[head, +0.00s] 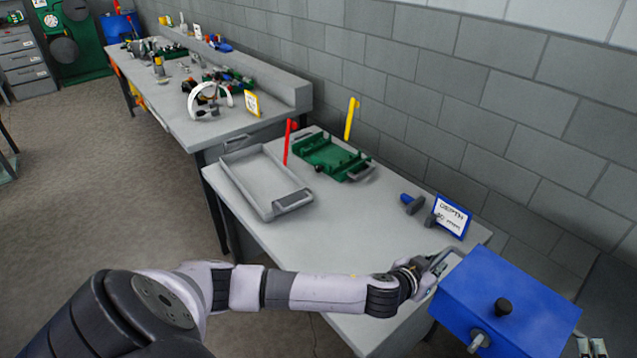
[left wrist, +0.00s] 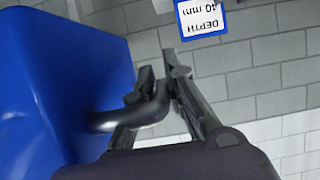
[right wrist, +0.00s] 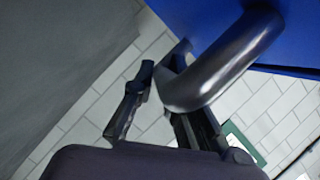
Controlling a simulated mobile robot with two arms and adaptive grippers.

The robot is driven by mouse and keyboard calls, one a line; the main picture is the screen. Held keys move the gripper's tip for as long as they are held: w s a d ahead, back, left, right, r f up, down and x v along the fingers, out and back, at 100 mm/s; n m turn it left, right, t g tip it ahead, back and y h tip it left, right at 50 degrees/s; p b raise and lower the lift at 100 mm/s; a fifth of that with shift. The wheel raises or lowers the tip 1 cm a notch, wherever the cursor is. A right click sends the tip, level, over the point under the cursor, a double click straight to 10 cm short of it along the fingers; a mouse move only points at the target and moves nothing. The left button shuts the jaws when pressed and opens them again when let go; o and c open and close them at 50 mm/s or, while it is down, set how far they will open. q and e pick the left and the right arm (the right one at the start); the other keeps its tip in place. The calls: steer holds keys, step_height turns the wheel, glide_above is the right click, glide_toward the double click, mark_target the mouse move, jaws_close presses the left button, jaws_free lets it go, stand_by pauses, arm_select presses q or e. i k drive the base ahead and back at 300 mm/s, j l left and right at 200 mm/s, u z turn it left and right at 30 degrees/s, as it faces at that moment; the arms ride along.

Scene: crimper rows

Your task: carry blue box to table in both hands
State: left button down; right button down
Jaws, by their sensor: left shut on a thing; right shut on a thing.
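The blue box (head: 510,290) is at the lower right of the head view, with a black knob on top. It overlaps the right end of the grey table (head: 345,225) in the picture; I cannot tell whether it touches it. My left gripper (head: 432,268) is at the box's left side, shut on a dark bent handle (left wrist: 135,118). The blue wall (left wrist: 55,90) fills the left of that wrist view. My right gripper (head: 592,347) shows only partly at the bottom right corner. In the right wrist view it is shut on the other handle (right wrist: 225,62), below the blue box (right wrist: 210,20).
On the table are a grey tray (head: 238,182), a green fixture (head: 330,157), red and yellow levers, a blue-handled tool (head: 411,203) and a "DEPTH 40 mm" sign (head: 452,216). A block wall (head: 480,100) runs behind. The table's middle front is clear.

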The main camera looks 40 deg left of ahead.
mark_target(356, 253)
steer(key=j, duration=2.05)
steer(key=i, duration=0.1)
